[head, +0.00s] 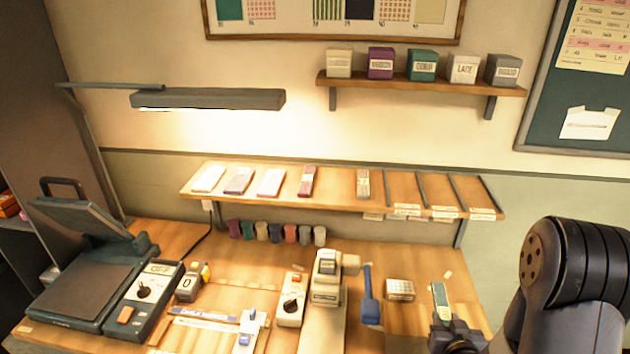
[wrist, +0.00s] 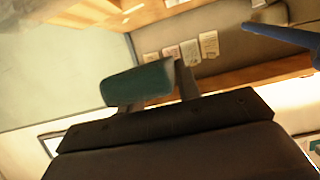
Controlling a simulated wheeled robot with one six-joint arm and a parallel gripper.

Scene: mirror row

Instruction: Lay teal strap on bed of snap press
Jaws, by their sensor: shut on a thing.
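My gripper (head: 443,318) is at the lower right of the head view, shut on the teal strap (head: 440,294). The strap stands up from the fingers and shows a pale side. In the wrist view the strap's teal end (wrist: 137,84) sits between the fingers. The cream press (head: 327,282) with a blue lever (head: 369,296), seemingly the snap press, stands on the bench left of my gripper, apart from the strap. Its bed is hard to make out. The blue lever also shows in the wrist view (wrist: 285,36).
A small cream box (head: 400,289) lies between the lever and my gripper. A heat press (head: 75,285) with its lid up stands at the left. A shelf (head: 400,200) with flat packs and dividers runs behind the bench (head: 250,252). Small spools stand below it.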

